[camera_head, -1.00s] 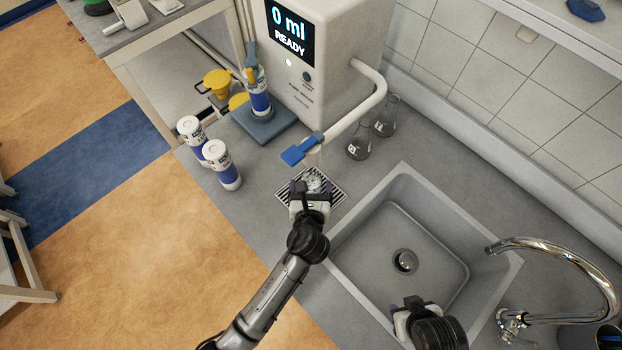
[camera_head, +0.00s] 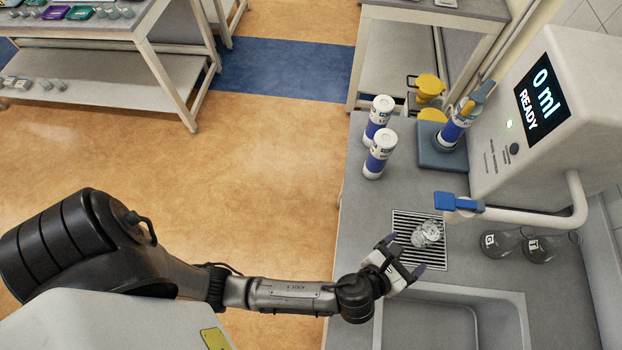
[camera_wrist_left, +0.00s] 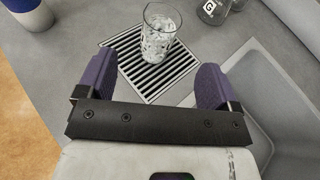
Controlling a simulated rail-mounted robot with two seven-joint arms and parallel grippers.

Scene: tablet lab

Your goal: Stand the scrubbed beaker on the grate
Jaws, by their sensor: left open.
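The clear glass beaker (camera_head: 427,234) stands on the striped grate (camera_head: 437,259) beneath the blue-tipped spout. In the left wrist view the beaker (camera_wrist_left: 159,32) is upright on the grate (camera_wrist_left: 181,72), with whitish speckles showing in or on its glass. My left gripper (camera_head: 402,257) is open and empty, just to the left of and nearer than the beaker. In the left wrist view its two purple fingers (camera_wrist_left: 155,85) are spread wide, with the beaker beyond them and apart from both. My right gripper is not in view.
The dispenser (camera_head: 535,110) reads 0 ml READY, and its blue-ended spout (camera_head: 460,205) reaches over the grate. Two white-and-blue bottles (camera_head: 379,150) stand behind. Glass flasks (camera_head: 499,243) stand to the right. The sink (camera_head: 450,318) lies in front.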

